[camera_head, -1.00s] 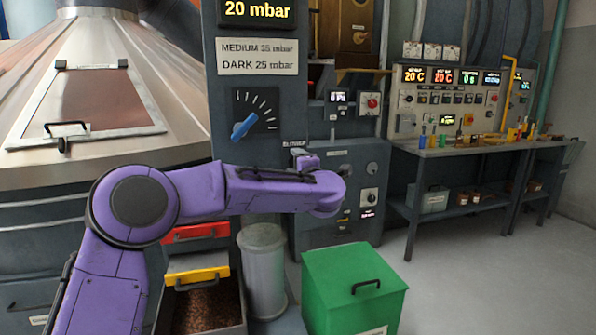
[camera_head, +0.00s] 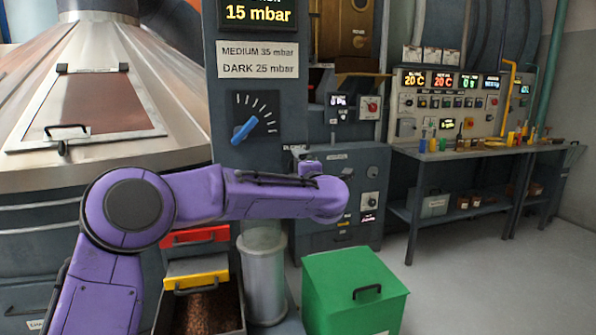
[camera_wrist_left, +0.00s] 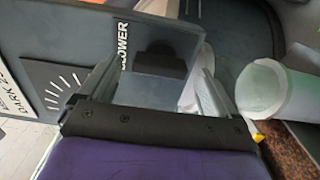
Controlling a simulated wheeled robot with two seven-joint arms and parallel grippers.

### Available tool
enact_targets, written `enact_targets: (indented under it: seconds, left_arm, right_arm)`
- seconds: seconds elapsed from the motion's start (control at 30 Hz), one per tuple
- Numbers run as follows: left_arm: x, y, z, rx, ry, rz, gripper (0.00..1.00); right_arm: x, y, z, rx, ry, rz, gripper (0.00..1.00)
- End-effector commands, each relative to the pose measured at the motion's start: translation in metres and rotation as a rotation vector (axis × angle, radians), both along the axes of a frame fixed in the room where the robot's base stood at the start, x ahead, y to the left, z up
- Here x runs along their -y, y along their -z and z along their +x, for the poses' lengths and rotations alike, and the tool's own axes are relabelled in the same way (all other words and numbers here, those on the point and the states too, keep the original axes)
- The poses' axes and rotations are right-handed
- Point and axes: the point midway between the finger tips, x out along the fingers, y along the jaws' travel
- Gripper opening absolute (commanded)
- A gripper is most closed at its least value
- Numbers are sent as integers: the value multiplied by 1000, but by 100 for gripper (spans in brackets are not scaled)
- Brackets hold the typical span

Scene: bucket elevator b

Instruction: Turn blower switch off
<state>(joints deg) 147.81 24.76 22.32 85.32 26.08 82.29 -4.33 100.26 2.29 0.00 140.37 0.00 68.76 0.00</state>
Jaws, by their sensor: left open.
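The blower switch is on the dark panel of the column, beside the BLOWER label (camera_wrist_left: 123,45). In the wrist view a small dark block (camera_wrist_left: 160,60) next to this label may be the switch; its position cannot be read. My left gripper (camera_wrist_left: 152,85) is open, its fingers either side of this dark block; contact cannot be told. In the head view my purple left arm reaches across the column's front, and my gripper (camera_head: 309,163) is mostly hidden behind its wrist. The label is partly covered there. My right gripper is out of view.
A blue dial knob (camera_head: 243,130) sits above my forearm, below a display reading 15 mbar (camera_head: 253,13). A green bin (camera_head: 335,298), a grey cylinder (camera_head: 264,285) and a drawer of beans (camera_head: 205,312) stand below. A bench (camera_head: 455,153) stands at right; floor before it is clear.

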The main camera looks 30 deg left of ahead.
Motion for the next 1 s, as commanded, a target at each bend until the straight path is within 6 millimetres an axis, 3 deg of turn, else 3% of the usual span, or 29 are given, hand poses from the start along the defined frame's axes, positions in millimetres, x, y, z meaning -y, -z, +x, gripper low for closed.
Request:
enact_targets:
  seconds: [0.2,0.4,1.0]
  left_arm:
    - [41,1,-34,3,4,4,92]
    - [66,0,-56,3,2,2,92]
    - [71,-1,-59,4,9,2,92]
  right_arm:
    - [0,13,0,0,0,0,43]
    - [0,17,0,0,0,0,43]
    - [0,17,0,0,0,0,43]
